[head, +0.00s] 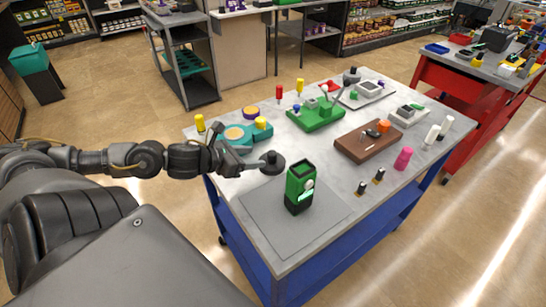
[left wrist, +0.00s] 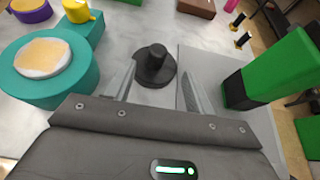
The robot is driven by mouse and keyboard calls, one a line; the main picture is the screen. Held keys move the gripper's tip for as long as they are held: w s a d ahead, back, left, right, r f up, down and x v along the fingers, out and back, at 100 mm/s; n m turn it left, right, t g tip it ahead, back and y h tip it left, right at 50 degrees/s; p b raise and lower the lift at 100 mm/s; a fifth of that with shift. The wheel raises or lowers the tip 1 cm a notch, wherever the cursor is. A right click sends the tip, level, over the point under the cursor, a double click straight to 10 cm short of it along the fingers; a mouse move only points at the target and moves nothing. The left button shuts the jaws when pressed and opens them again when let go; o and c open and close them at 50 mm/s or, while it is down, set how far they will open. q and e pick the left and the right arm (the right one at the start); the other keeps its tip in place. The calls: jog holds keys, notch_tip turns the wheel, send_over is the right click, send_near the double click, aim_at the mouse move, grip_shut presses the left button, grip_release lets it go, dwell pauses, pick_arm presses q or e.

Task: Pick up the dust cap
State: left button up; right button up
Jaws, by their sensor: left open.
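A dark round cap with an upright knob, which looks like the dust cap (head: 272,163), stands on the grey table top near its left side. In the left wrist view the cap (left wrist: 154,65) sits just ahead of the fingertips, roughly centred between them. My left gripper (head: 246,162) is open and empty, close to the cap on its left; its two fingers (left wrist: 157,72) are spread apart. I cannot tell whether a finger touches the cap's base. My right gripper is out of view.
A green and black pump-like device (head: 299,187) stands on a grey mat (head: 255,207) right of the gripper. A teal fixture (head: 236,139) with a yellow piece (head: 261,123) is on the other side. A brown block (head: 366,142) and green tray (head: 316,114) lie farther off.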

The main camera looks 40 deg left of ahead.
aim_at(270, 153)
pick_arm(q)
jog(key=x, duration=0.3)
jog(key=shift+w+a+r, duration=0.1)
jog(key=shift+a, duration=0.1)
jog(key=shift+w+d+f, duration=0.15)
jog(key=shift+w+f, duration=0.1)
jog(key=shift+w, duration=0.2)
jog(key=shift+w+d+f, duration=0.2)
jog(key=shift+w+f, duration=0.05)
jog(key=shift+w, duration=0.15)
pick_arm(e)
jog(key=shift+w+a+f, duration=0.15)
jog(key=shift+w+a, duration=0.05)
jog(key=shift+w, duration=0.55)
pick_arm(q)
jog(key=shift+w+p, duration=0.3)
jog(key=p+x, duration=0.1)
jog(key=x, duration=0.3)
jog(key=shift+w+r+p, duration=0.2)
jog(key=shift+p, duration=0.2)
jog(key=shift+w+f, duration=0.15)
jog(key=shift+f, duration=0.05)
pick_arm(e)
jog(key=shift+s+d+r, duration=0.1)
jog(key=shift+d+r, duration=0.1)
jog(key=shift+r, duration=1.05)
pick_arm(q)
jog(key=shift+c, duration=0.3)
